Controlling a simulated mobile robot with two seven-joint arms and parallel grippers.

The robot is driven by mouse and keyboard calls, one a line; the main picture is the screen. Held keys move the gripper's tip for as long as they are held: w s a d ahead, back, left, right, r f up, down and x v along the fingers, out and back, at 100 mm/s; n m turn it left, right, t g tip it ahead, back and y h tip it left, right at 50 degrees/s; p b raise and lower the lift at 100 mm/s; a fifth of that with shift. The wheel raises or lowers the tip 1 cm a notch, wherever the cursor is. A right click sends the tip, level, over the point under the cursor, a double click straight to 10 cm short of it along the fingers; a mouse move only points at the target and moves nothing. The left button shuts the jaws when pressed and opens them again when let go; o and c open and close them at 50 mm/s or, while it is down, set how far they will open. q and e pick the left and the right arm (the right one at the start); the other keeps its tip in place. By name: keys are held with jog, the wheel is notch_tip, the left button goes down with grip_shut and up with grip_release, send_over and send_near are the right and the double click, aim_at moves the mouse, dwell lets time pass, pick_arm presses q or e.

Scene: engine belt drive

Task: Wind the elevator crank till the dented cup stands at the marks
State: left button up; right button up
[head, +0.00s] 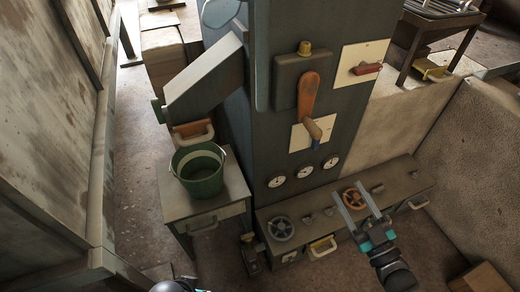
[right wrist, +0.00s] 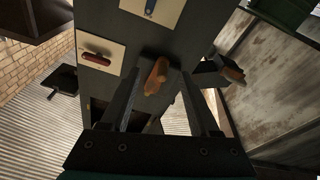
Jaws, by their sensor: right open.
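The orange crank (head: 309,95) with a wooden handle is mounted on a dark plate on the grey machine column, with its arm pointing down. It also shows in the right wrist view (right wrist: 156,76), between and beyond the fingers. My right gripper (head: 356,198) is open and empty. In the head view it is over the low bench in front of the column, below and right of the crank, apart from it. I cannot make out the dented cup or the marks. My left gripper is not clearly in view.
A green bucket (head: 200,171) stands on a small table (head: 229,190) below a sloping chute (head: 203,78). The low bench (head: 400,184) carries an orange handwheel (head: 354,198) and a grey handwheel (head: 281,228). A red-handled panel (head: 362,69) is beside the crank. Open floor lies left.

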aim_at(314, 131)
jog(key=w+a+r+y+b, duration=0.1)
jog(key=w+a+r, duration=0.1)
jog(key=w+r, duration=0.1)
jog(key=w+a+r+n+y+b, duration=0.1)
jog(key=w+a+r, duration=0.1)
jog(key=w, duration=0.3)
jog(key=w+a+r+n+t+y+b, duration=0.1)
jog(key=w+a+r, duration=0.2)
jog(key=w+a, duration=0.1)
jog(key=shift+w+r+b, duration=0.3)
jog(key=shift+r+b, duration=0.05)
pick_arm(q)
jog(key=w+r+t, duration=0.1)
jog(key=w+r, duration=0.2)
jog(key=r, duration=0.3)
jog(key=shift+a+r, duration=0.15)
jog(key=shift+r, duration=0.15)
pick_arm(e)
jog(key=shift+w+a+r, duration=0.2)
jog(key=shift+w+a, duration=0.05)
jog(key=shift+w, duration=0.2)
pick_arm(q)
jog(key=shift+w, duration=0.1)
pick_arm(e)
jog(key=shift+c, duration=0.4)
grip_shut()
